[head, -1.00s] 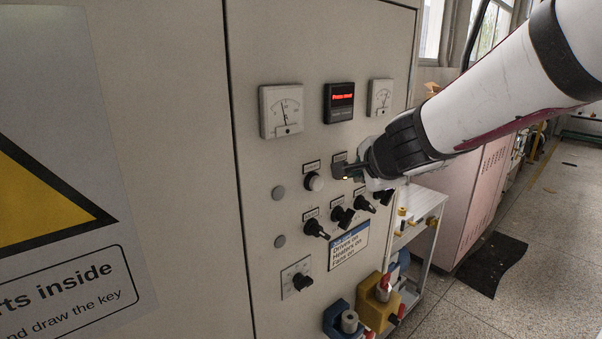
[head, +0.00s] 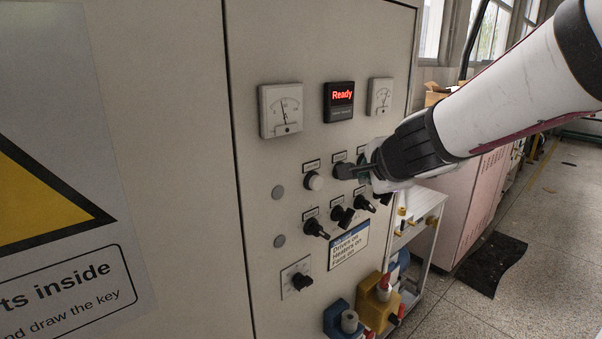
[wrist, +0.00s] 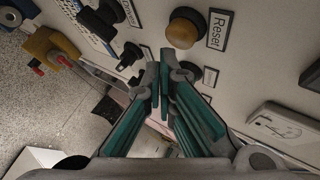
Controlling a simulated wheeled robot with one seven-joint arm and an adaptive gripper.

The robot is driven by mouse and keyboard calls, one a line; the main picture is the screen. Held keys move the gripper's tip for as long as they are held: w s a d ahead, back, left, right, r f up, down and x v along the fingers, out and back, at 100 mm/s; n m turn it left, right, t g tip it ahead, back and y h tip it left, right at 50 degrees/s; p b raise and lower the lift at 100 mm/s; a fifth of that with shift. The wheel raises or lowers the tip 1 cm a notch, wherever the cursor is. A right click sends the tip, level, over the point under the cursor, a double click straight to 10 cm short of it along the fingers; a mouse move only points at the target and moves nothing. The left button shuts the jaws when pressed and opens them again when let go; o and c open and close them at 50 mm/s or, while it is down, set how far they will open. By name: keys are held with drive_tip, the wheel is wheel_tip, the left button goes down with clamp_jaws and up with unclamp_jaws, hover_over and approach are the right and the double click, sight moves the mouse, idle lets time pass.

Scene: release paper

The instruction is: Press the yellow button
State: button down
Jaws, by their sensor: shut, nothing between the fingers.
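The yellow button (wrist: 183,28), round and dull yellow, sits on the grey control panel beside a "Reset" label (wrist: 217,30) in the wrist view. In the head view my gripper's dark fingers cover its place on the panel. My gripper (head: 346,171) is shut and empty, with its tips at the panel's upper control row. In the wrist view the fingertips (wrist: 165,66) lie just below the button, apart from it in the picture. I cannot tell how far they are from the panel surface.
A white button (head: 314,181) is left of my gripper, with black rotary switches (head: 315,228) below. Dial gauges (head: 281,110) sit above. Blue and yellow plugs (head: 377,304) protrude low on the panel. A white cart (head: 426,215) stands right; open floor lies beyond.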

drive_tip(key=shift+s, duration=0.1)
drive_tip(key=s+d, duration=0.1)
drive_tip(key=s, duration=0.1)
drive_tip(key=s+d, duration=0.2)
drive_tip(key=shift+b, duration=0.3)
idle(0.4)
idle(0.4)
drive_tip(key=s+a+f+n+g+y, duration=0.1)
drive_tip(key=s+a+n+g, duration=0.1)
drive_tip(key=s+a+n, duration=0.3)
drive_tip(key=s+a+n+g+y, duration=0.1)
drive_tip(key=s+a+n+y, duration=0.1)
drive_tip(key=s+n, duration=0.45)
drive_tip(key=s+d+f+n+g+h, duration=0.1)
drive_tip(key=s+d+f+n, duration=0.1)
drive_tip(key=s, duration=0.4)
drive_tip(key=s+d+f+n+g+h, duration=0.2)
drive_tip(key=s+d, duration=0.1)
drive_tip(key=s, duration=0.4)
drive_tip(key=shift+s+d+f+n, duration=0.15)
drive_tip(key=shift+d+f+n, duration=0.05)
drive_tip(key=shift+d+n, duration=0.15)
drive_tip(key=shift+a, duration=0.1)
